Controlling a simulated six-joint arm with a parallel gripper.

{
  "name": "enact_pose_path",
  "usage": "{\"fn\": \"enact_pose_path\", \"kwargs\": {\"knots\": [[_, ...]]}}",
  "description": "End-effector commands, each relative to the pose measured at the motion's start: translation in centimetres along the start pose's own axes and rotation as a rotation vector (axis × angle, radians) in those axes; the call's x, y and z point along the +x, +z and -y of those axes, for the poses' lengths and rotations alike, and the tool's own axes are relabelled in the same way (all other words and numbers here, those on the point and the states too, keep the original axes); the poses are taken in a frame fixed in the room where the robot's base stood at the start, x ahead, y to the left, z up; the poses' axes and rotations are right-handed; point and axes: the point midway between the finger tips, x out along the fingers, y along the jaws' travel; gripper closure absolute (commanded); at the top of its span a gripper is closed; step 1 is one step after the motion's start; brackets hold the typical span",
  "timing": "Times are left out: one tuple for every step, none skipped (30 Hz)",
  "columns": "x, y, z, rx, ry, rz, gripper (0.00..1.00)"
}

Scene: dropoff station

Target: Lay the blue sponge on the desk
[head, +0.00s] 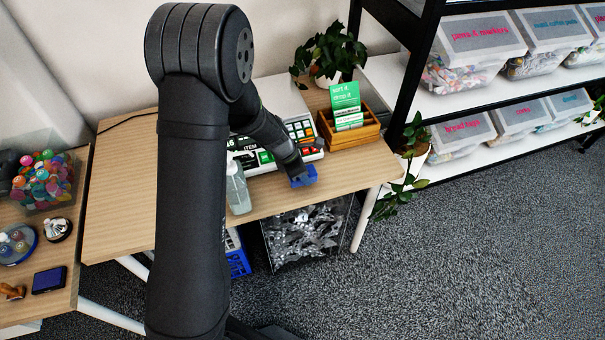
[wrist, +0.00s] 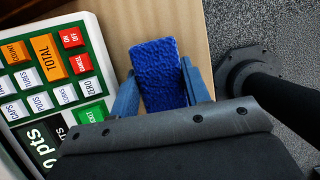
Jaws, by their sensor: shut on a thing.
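The blue sponge (wrist: 158,70) is between the two blue fingers of my gripper (wrist: 160,90) in the wrist view, with its far end sticking out past the fingertips. In the head view, the sponge (head: 304,177) shows as a small blue block at the end of my arm, over the front part of the wooden desk (head: 270,202). My gripper is shut on it. The desk's bare wood (wrist: 115,22) lies behind the sponge in the wrist view. I cannot tell whether the sponge touches the desk.
A button console (head: 301,130) stands just behind the sponge. A clear bottle (head: 238,190) is to its left, and a wooden box with green cards (head: 350,136) to its right. Bare desk lies to the right, up to the front edge. A clear bin (head: 307,232) is below.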

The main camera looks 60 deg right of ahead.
Motion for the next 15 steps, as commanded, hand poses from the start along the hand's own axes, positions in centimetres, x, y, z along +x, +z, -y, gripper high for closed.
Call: {"fn": "enact_pose_path", "kwargs": {"knots": [[0.69,-0.29,0.04,-0.001,-0.002,-0.001,0.75],[0.96,-0.39,0.04,-0.002,-0.002,-0.001,0.75],[1.17,-0.47,0.02,-0.001,-0.001,0.000,0.75],[1.22,-0.48,0.00,0.000,0.000,0.000,0.75],[1.21,-0.47,-0.01,0.000,0.001,0.000,0.75],[1.18,-0.45,-0.02,0.001,0.001,0.000,0.75],[1.17,-0.45,-0.02,0.001,0.001,0.000,0.75],[1.17,-0.45,-0.01,0.001,0.001,0.000,0.75],[1.16,-0.45,0.00,0.001,0.001,0.000,0.75],[1.17,-0.45,0.00,0.001,0.001,0.000,0.75],[1.21,-0.47,0.00,0.000,0.000,0.000,0.75],[1.30,-0.51,0.01,0.000,0.000,0.000,0.75],[1.39,-0.55,0.01,0.000,0.000,0.000,0.75],[1.47,-0.59,0.01,0.000,0.000,0.000,0.75],[1.41,-0.55,-0.01,0.001,0.001,0.000,0.49]]}}
